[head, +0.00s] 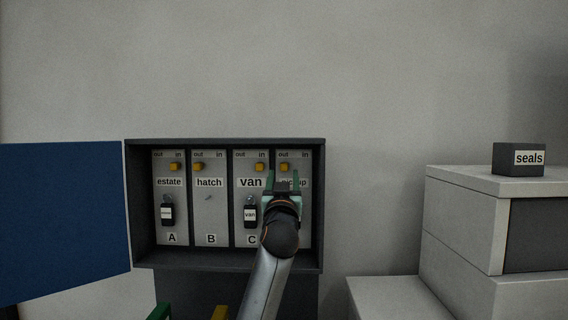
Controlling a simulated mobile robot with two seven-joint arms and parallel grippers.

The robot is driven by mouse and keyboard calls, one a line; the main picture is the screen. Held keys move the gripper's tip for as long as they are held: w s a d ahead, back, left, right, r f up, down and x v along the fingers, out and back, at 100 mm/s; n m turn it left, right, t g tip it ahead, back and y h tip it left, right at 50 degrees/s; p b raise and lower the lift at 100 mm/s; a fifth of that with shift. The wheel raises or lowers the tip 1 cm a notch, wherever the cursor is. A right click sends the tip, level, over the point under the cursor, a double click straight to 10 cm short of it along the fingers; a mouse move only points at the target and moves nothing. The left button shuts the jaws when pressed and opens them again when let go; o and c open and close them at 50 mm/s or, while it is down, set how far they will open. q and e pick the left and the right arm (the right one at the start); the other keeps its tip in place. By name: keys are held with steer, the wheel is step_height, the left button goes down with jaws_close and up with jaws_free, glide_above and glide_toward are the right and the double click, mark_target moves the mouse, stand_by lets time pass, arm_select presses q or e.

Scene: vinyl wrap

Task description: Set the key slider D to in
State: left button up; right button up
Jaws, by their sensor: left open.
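In the head view, a dark key cabinet (225,143) stands open with panels A, B, C and the pickup panel side by side. The yellow slider (284,167) of the pickup panel, at the far right, sits at the "out" side. My left gripper (285,181) is open in front of this panel, its green fingers just below the slider. I cannot tell whether it touches the panel. The gripper and arm hide the panel's lower part, its letter and part of the "pickup" label. My right gripper is not in view.
Panels A and C have yellow sliders at "in" and black key tags hanging; B's slider is at "out" with a bare hook. The blue door (62,222) is swung open left. A "seals" box (518,159) stands on the white cabinet (464,210) at right.

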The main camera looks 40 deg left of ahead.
mark_target(285, 166)
arm_select(q)
steer(key=shift+p+x, duration=0.75)
steer(key=shift+x, duration=2.2)
jaws_close()
